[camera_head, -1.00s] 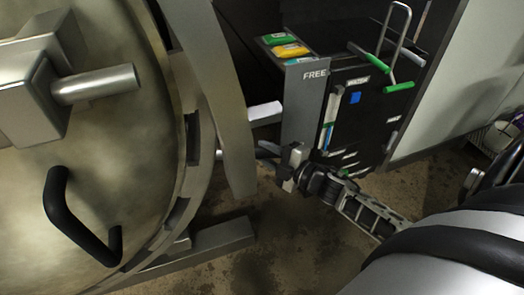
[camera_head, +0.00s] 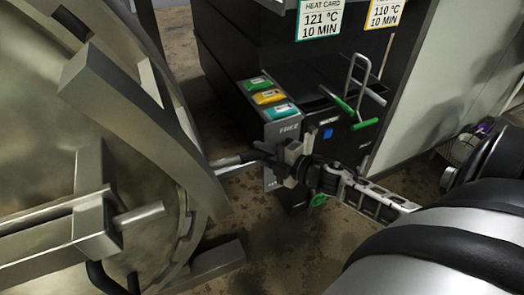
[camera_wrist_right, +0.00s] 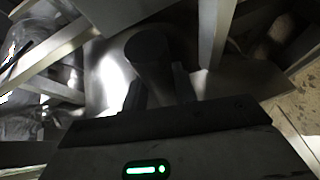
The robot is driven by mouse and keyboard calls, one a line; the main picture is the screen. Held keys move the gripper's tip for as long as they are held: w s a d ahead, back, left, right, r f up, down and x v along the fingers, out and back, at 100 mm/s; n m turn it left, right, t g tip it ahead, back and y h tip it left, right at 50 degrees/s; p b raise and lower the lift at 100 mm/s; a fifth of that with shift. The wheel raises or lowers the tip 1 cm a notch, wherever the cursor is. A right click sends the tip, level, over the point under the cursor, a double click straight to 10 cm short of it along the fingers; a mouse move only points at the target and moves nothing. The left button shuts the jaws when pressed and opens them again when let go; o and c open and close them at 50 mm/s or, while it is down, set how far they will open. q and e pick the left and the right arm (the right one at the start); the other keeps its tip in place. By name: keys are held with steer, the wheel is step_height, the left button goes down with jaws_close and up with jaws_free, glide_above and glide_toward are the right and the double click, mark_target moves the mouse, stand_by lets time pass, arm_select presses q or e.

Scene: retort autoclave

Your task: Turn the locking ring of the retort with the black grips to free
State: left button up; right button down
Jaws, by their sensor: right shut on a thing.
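The retort's big round metal door with its locking ring (camera_head: 178,150) fills the left of the head view. A metal bar (camera_head: 228,162) sticks out from the ring towards my right gripper (camera_head: 272,152). My right gripper is shut on the black grip at the bar's end, just below the FREE label (camera_head: 289,130). In the right wrist view the dark round grip (camera_wrist_right: 148,50) stands up between the fingers. The fingers hide part of the grip. My left gripper is not in view.
A dark cabinet with green, yellow and blue blocks (camera_head: 268,97) on top stands close behind my gripper. A wire handle with green grips (camera_head: 362,125) juts out to its right. Heat cards (camera_head: 320,18) hang above. Stained floor (camera_head: 265,225) is clear below.

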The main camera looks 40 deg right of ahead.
steer(key=shift+w+d+r, duration=0.1)
steer(key=shift+w+r, duration=0.05)
steer(key=shift+r, duration=0.3)
steer(key=shift+w+d+r, duration=0.1)
steer(key=shift+w+r, duration=0.05)
steer(key=shift+r, duration=0.3)
steer(key=c, duration=1.3)
jaws_free()
steer(key=shift+o, duration=0.9)
steer(key=shift+s+a+r, duration=0.1)
steer(key=shift+s+r, duration=0.05)
steer(key=shift+f, duration=0.2)
steer(key=shift+s+f, duration=0.1)
steer(key=shift+s, duration=0.25)
steer(key=v, duration=1.5)
steer(key=shift+s+f+b, duration=0.15)
steer(key=shift+s+b, duration=0.05)
steer(key=shift+b, duration=0.15)
